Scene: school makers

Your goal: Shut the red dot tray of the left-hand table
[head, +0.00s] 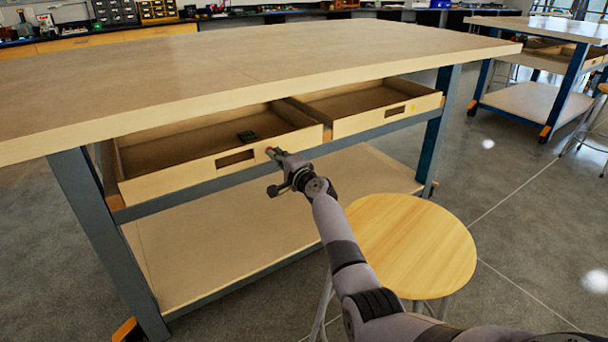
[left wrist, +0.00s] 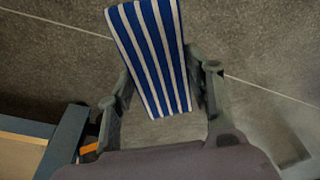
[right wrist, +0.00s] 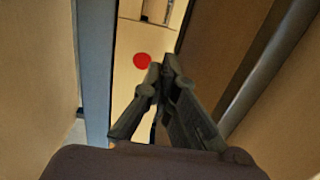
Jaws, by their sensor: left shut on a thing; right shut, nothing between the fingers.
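The red dot tray (head: 180,181) is the left of two wooden trays under the near table (head: 230,62).
The right-hand tray (head: 385,116) is also pulled out. A round wooden stool (head: 410,245) stands close under my right arm. The table has blue-grey legs (head: 105,240) and a low shelf (head: 230,236). Another table (head: 545,27) stands at the far right, with open floor between.

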